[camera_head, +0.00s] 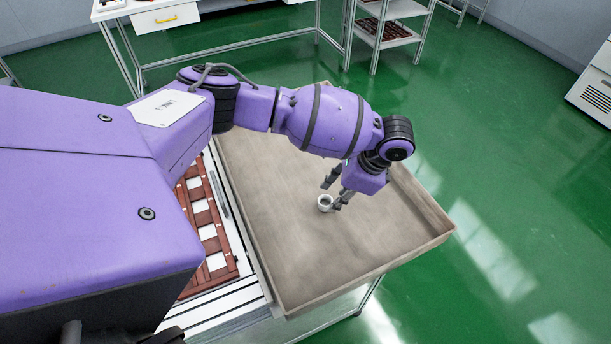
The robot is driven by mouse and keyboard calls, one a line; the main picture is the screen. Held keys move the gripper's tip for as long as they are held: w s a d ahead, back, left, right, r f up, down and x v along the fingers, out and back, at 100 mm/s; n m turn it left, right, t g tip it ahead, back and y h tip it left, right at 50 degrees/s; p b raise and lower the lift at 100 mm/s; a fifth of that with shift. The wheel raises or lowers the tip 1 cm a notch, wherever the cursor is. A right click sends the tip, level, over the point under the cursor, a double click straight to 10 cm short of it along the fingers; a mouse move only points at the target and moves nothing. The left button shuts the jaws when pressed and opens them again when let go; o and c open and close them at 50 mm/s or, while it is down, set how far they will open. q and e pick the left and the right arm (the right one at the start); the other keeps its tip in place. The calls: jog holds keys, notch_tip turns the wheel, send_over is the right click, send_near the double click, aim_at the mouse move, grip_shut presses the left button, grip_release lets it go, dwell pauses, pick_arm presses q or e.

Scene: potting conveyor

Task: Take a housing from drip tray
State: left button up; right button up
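A small, pale, ring-like housing (325,203) stands on the floor of the beige drip tray (352,284), near the middle. My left gripper (331,197) reaches down over the tray from the upper right of the housing. Its dark fingers are spread apart, one behind the housing and one at its right side. I cannot tell whether a finger touches it. My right gripper is not in view.
A conveyor with a brown rack (217,243) with pale openings runs along the tray's left side. The tray has low walls and its floor is otherwise bare. A shelf cart (388,42) and a workbench (230,44) stand at the back.

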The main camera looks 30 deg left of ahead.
aim_at(322, 208)
pick_arm(q)
jog(key=x, duration=0.5)
jog(key=shift+w+a+f, duration=0.15)
jog(key=shift+w+a, duration=0.05)
jog(key=shift+w, duration=0.1)
jog(key=shift+s, duration=0.1)
jog(key=shift+c, duration=0.6)
jog(key=c, duration=0.6)
